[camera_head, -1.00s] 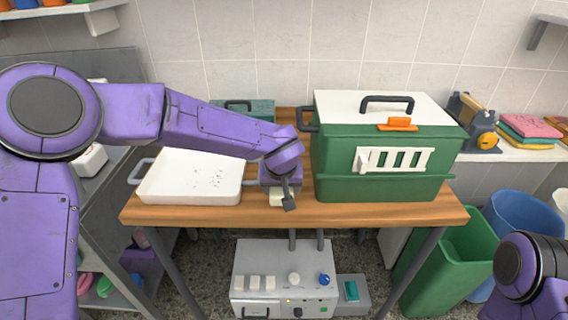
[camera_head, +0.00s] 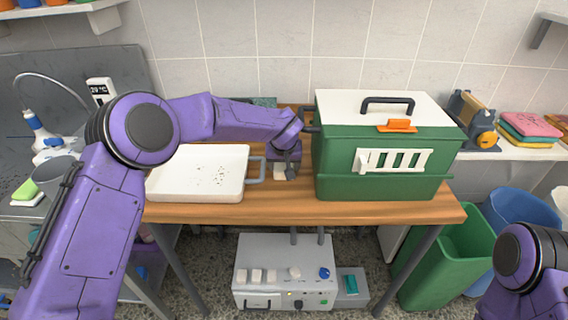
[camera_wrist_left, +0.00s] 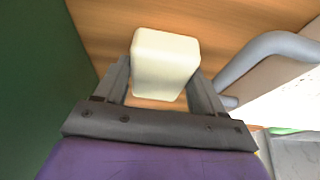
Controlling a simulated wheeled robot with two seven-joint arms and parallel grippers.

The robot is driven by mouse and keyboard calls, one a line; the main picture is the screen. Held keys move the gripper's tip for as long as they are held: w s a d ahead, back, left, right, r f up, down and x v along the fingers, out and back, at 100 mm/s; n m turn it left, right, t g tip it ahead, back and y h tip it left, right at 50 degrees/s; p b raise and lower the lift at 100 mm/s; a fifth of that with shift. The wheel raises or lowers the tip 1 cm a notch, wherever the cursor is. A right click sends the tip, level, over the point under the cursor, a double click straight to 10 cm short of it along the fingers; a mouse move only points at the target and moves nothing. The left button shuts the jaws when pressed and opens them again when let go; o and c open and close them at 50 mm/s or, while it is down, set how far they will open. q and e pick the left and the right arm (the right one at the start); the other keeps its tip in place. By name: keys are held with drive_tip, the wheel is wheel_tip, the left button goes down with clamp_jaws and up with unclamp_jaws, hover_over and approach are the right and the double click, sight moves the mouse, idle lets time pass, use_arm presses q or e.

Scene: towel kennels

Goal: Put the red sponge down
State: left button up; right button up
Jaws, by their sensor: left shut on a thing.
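My left gripper (camera_head: 287,172) is shut on a cream block (camera_wrist_left: 165,62) with rounded edges. The block is held between the two fingertips, over the wooden table (camera_head: 310,212), in the gap between the white tray and the green kennel. Whether the block touches the wood I cannot tell. It also shows as a small pale patch in the head view (camera_head: 279,171). I see no red sponge in these views. My right gripper is out of view; only part of my right arm shows at the lower right.
The white tray (camera_head: 200,193) with a grey handle (camera_wrist_left: 262,55) lies left of the gripper. The green kennel (camera_head: 340,178) with a white lid stands close on its right. Bare wood runs along the table's front edge. Folded cloths (camera_head: 530,124) lie on the right shelf.

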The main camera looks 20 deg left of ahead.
sight(284, 167)
use_arm(q)
drive_tip(key=o, duration=0.7)
drive_tip(key=shift+w+f, duration=0.1)
drive_tip(key=shift+f, duration=0.1)
drive_tip(key=shift+c, duration=0.2)
drive_tip(key=shift+r, duration=0.1)
drive_tip(key=s+r, duration=0.1)
drive_tip(key=s+r+b, duration=0.1)
drive_tip(key=shift+s+d+r, duration=0.1)
drive_tip(key=shift+d+r, duration=0.2)
drive_tip(key=shift+r, duration=0.05)
drive_tip(key=s+d, duration=0.1)
drive_tip(key=s, duration=0.2)
drive_tip(key=s+d+b, duration=0.1)
drive_tip(key=s, duration=0.3)
drive_tip(key=s+d+b, duration=0.1)
drive_tip(key=s, duration=0.2)
drive_tip(key=shift+s+r, duration=0.15)
drive_tip(key=shift+s, duration=0.2)
